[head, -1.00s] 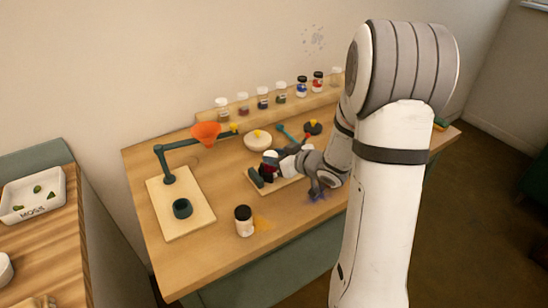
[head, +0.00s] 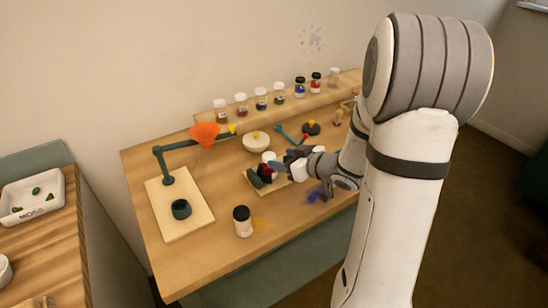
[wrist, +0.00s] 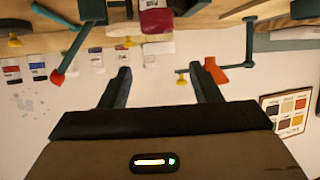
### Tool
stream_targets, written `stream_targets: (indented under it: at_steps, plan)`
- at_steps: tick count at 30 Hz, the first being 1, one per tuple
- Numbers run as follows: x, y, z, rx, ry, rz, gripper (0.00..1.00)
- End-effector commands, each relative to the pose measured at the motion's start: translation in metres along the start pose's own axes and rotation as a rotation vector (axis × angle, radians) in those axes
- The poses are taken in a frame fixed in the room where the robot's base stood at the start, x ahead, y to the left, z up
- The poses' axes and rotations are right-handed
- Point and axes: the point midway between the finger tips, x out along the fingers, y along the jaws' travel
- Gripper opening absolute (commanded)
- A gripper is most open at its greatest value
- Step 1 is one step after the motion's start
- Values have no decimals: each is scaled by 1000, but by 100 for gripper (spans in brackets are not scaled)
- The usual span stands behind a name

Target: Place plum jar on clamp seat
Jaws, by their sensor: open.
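The plum jar (wrist: 157,20) has a dark red body and a pale lid, and shows upside down in the wrist view. In the head view the jar (head: 267,158) stands upright at the clamp seat (head: 262,190), a pale board with dark teal blocks. In the wrist view a teal block (wrist: 92,10) shows on one side of the jar. My gripper (wrist: 160,70) is open and empty, its fingertips pointing toward the jar but apart from it. In the head view my gripper is just right of the jar and hides part of the seat. Exact seating cannot be told.
An orange funnel (head: 205,134) hangs on a teal arm at left over a board (head: 200,215). A bowl (head: 256,144) and several jars on a shelf (head: 230,122) stand behind.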

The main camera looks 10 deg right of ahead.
Motion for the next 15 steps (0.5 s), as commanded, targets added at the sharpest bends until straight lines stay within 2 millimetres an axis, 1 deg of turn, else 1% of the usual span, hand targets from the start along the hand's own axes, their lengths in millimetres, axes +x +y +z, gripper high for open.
stream_targets:
  at_steps: [1,6,10,12,15]
  plan:
    - [-13,1,-1,1,0,6,57]
    - [-49,1,-1,1,0,6,57]
    - [-66,1,0,1,0,3,57]
    - [-72,1,0,1,0,4,57]
    - [-75,3,-2,-7,-9,21,57]
